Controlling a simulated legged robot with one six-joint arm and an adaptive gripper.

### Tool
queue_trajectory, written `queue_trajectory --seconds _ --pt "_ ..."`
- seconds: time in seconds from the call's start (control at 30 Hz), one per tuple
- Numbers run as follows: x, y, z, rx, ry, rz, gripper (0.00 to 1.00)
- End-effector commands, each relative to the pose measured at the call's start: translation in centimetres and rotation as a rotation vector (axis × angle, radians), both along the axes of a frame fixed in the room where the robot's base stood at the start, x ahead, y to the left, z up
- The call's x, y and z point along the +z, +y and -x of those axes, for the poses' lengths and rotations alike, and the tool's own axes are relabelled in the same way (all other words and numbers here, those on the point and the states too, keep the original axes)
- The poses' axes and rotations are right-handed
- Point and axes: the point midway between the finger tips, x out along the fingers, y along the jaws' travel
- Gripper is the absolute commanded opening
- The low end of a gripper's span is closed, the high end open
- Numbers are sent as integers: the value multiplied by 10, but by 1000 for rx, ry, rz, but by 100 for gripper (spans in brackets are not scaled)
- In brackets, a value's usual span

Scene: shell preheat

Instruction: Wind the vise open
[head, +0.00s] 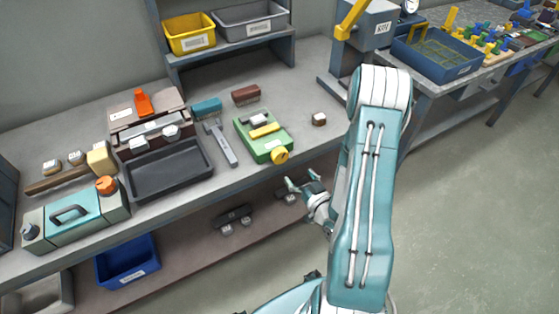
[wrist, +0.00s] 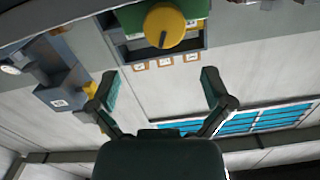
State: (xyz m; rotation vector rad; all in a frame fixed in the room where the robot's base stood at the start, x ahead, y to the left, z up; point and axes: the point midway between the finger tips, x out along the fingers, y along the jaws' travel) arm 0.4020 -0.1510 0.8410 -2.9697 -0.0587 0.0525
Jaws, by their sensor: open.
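The green vise (head: 277,140) sits on the bench near its front edge, with a yellow bar and a grey block with a pale label on top. Its round yellow knob (head: 280,156) faces the bench front. In the wrist view the knob (wrist: 164,25) has a dark mark, and part of the green vise body (wrist: 130,18) shows behind it. My gripper (head: 302,181) is open and empty, in front of the bench edge and below the knob. In the wrist view my gripper (wrist: 160,80) has its fingers spread, apart from the knob. The vise's jaw gap is unclear.
A hammer (head: 220,145), a dark tray (head: 168,172) and a teal toolbox (head: 72,220) lie left of the vise. A small block (head: 319,119) sits to its right. Yellow (head: 189,40) and grey (head: 250,22) bins stand behind. Open floor (head: 470,200) lies to the right.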

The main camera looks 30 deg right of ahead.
Motion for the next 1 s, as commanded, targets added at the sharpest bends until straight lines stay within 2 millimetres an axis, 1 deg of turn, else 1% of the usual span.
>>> queue_trajectory --seconds 0.07,0.17,0.27,0.4,0.6,0.7,0.83,1.0 --pt "-2 0 5 -6 -21 -20 100" --pt "-2 -2 3 -8 -32 -27 100" --pt "-2 -4 -9 -5 -33 -27 100" --pt "-2 -4 -34 -5 -33 -27 100" --pt "-1 1 -71 -5 -33 -23 100" --pt "-1 3 -86 -5 -32 -22 100" --pt "-1 3 -98 -7 -31 -24 100" --pt "-2 0 -103 -9 -30 -27 100"
